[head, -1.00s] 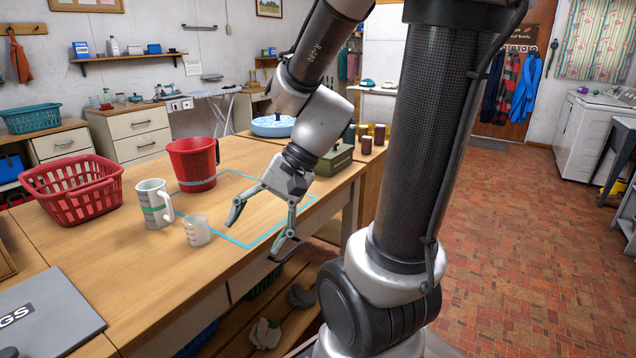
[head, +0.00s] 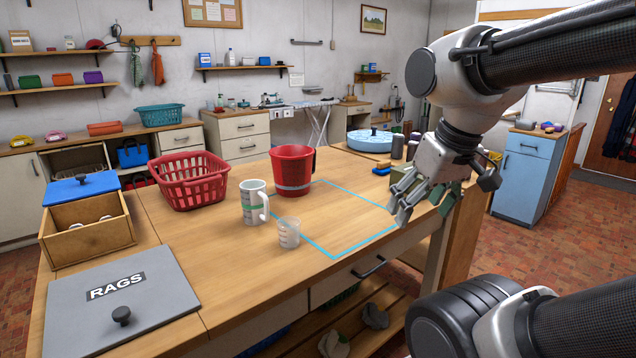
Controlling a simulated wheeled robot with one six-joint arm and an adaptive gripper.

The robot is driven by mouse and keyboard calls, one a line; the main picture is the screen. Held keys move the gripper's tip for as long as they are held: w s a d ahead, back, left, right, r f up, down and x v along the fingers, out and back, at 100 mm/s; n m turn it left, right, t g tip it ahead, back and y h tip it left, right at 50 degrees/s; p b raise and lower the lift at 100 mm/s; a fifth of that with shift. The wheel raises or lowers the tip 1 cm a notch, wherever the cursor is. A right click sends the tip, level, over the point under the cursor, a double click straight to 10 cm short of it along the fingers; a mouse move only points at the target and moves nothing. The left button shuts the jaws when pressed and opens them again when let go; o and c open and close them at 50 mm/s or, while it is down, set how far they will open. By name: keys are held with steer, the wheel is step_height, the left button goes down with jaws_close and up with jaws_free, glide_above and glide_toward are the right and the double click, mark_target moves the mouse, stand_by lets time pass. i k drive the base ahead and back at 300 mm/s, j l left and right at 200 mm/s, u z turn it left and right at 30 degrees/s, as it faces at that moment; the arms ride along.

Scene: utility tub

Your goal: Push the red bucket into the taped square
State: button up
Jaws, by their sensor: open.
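The red bucket (head: 292,170) stands upright on the wooden bench, its handle on the right. It is at the far-left side of the blue taped square (head: 367,244) and hides part of that edge. I cannot tell how much of its base is over the tape. The rest of the square is bare. My gripper (head: 424,214) is open and empty, past the square's right corner near the bench's right edge. It is well apart from the bucket.
A white mug (head: 254,202) and a clear measuring cup (head: 289,233) stand close to the square's left side. A red basket (head: 190,182) is left of the bucket.

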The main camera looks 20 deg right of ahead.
mark_target(293, 166)
steer(key=i+l+u, duration=0.25)
steer(key=l+u, duration=0.15)
steer(key=l, duration=0.35)
steer(key=i+l+u, duration=0.1)
steer(key=l+u, duration=0.25)
steer(key=l, duration=0.45)
steer(key=l+u, duration=0.4)
steer(key=l, duration=0.4)
